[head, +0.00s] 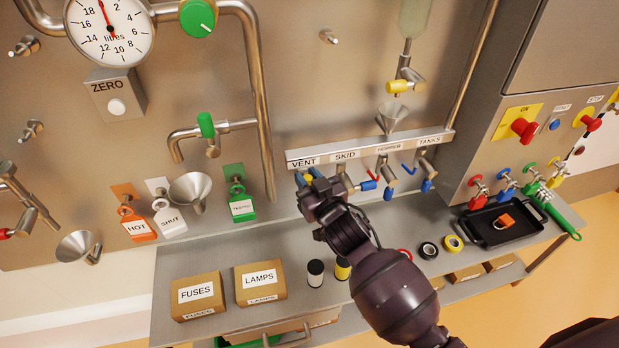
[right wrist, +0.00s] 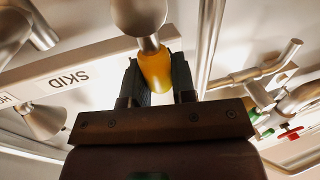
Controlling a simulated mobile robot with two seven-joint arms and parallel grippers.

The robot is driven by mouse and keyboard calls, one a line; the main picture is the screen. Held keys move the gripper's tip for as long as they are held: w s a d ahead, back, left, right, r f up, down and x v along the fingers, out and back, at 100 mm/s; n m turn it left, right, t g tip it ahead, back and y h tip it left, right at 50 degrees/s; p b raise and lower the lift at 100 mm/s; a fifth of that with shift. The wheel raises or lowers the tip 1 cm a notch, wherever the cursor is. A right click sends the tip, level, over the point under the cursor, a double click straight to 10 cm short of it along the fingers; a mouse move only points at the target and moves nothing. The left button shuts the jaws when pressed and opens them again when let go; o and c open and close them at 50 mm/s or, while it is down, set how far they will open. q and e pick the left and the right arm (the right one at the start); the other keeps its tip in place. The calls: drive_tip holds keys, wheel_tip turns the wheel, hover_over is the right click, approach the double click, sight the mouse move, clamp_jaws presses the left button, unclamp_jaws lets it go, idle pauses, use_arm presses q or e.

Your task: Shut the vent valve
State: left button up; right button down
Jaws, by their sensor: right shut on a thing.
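The vent valve is under the VENT label (head: 303,163) at the left end of the manifold strip (head: 370,150). Its yellow handle (head: 309,175) is mostly hidden behind my right gripper (head: 312,184) in the head view. In the right wrist view the yellow handle (right wrist: 155,70) sits between the two dark fingers of the right gripper (right wrist: 157,82), which is shut on it. The handle joins a round metal valve body (right wrist: 140,15). I cannot tell the handle's exact angle to the pipe. My left gripper is not in view.
The SKID valve and others with red and blue handles (head: 368,185) stand close to the right. A funnel (head: 191,188) and hanging tags (head: 137,226) are at left. Below, the shelf (head: 215,254) bears boxes (head: 260,282), tape rolls (head: 429,249) and a black tray (head: 480,232).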

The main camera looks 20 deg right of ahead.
drive_tip(key=shift+a+r+n+p, duration=0.2)
drive_tip(key=shift+a+n+p, duration=0.35)
drive_tip(key=shift+n+p, duration=0.35)
drive_tip(key=n, duration=0.1)
drive_tip(key=a+n+p, duration=0.1)
drive_tip(key=shift+a+f+n+g, duration=0.2)
drive_tip(key=shift+f+n+g, duration=0.1)
drive_tip(key=a+f+n+g+h, duration=0.1)
drive_tip(key=a+f+n+h, duration=0.2)
drive_tip(key=f+n, duration=0.3)
drive_tip(key=n+h, duration=0.1)
drive_tip(key=n, duration=0.3)
drive_tip(key=shift+a+n, duration=0.25)
drive_tip(key=shift+n, duration=0.05)
drive_tip(key=shift+w+f, duration=0.1)
drive_tip(key=shift+f, duration=0.05)
drive_tip(key=c, duration=0.9)
unclamp_jaws()
drive_tip(key=shift+c, duration=0.2)
